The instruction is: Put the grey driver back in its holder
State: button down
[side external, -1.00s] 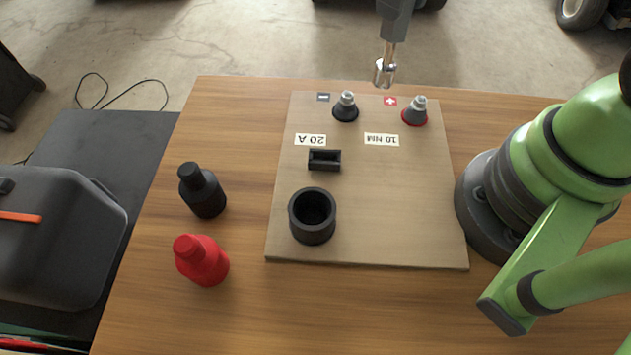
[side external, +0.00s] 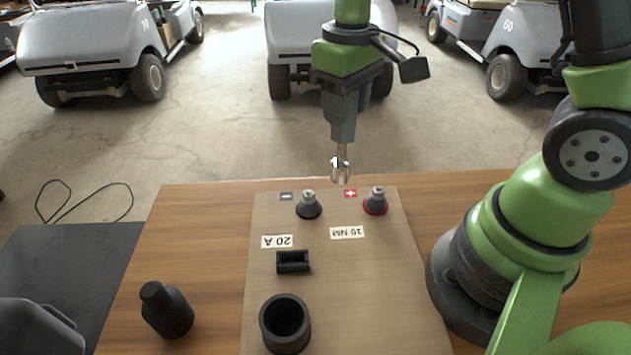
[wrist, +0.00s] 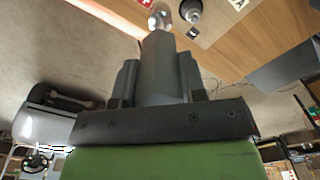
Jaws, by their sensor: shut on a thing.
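My gripper (side external: 345,88) is shut on the grey driver (side external: 343,121), which points down with its shiny metal socket (side external: 341,172) at the lower end. The socket appears in the air near the far edge of the board, between the two terminal posts in the picture. In the wrist view, the grey driver (wrist: 158,68) sits between my fingers. A round black open cup (side external: 285,326), which looks like the holder, stands empty at the near left of the board (side external: 370,290). My gripper is well above and beyond the cup.
A black-collared terminal post (side external: 309,206) and a red-collared one (side external: 376,201) stand on the board. A small black slotted block (side external: 293,262) lies between them and the cup. A black boot (side external: 166,311) stands left of the board. Golf carts (side external: 90,50) are parked behind.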

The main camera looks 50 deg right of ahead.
jog(key=s+a+r+n, duration=0.3)
jog(key=s+a+n, duration=0.1)
jog(key=a, duration=0.7)
jog(key=s+a+r+n, duration=0.3)
jog(key=s+a+n, duration=0.2)
jog(key=a, duration=0.7)
jog(key=shift+s+a, duration=0.15)
jog(key=shift+s, duration=0.25)
jog(key=shift+f, duration=5.15)
jog(key=c, duration=0.6)
grip_release()
